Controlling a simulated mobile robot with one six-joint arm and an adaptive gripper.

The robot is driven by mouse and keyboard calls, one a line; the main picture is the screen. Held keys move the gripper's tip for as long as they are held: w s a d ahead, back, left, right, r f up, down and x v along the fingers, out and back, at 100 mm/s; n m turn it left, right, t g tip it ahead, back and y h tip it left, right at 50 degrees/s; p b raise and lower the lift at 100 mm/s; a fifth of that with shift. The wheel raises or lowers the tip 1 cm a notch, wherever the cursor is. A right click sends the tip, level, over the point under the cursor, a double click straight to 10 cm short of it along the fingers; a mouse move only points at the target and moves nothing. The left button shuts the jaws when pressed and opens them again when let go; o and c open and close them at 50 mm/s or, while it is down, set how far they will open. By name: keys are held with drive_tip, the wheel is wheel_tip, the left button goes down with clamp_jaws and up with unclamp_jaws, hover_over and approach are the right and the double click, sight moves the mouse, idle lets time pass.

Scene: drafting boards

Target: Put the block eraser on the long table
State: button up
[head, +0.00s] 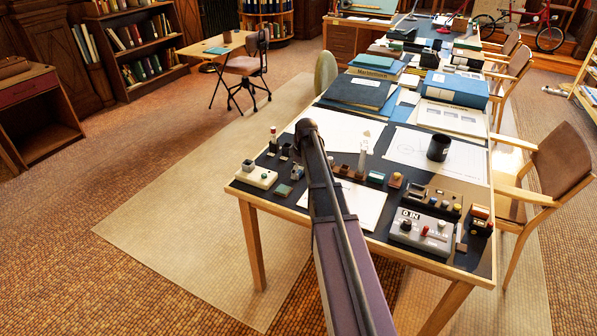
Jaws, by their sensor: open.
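The long table (472,262) has a dark top with a light wooden rim and runs from the near middle toward the back right. I cannot pick out the block eraser with certainty. Several small block-like things lie along the table's near end, among them a flat greenish block (284,190) and a teal block (376,177). My arm reaches from the bottom of the head view up over the near end of this table. My gripper does not show; the arm's far joint is the last part I see. The arm covers a strip of the tabletop.
A black mug (438,148), a grey device with knobs (422,230) and blue box files (455,90) crowd the table. A wooden chair (560,165) stands close on its right. A small desk (222,43) stands back left. The floor at left is clear.

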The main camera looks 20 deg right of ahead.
drive_tip(key=shift+r, duration=0.15)
wheel_tip(320, 180, up, 12)
drive_tip(key=s+d+p, duration=0.1)
drive_tip(key=p, duration=1.1)
drive_tip(key=shift+s, duration=0.25)
drive_tip(key=shift+d, duration=0.1)
idle(0.4)
drive_tip(key=s+a+m+g+h, duration=0.1)
drive_tip(key=s+a+m, duration=0.6)
drive_tip(key=s+a, duration=1.7)
drive_tip(key=shift+s+m, duration=0.2)
drive_tip(key=shift+m, duration=0.1)
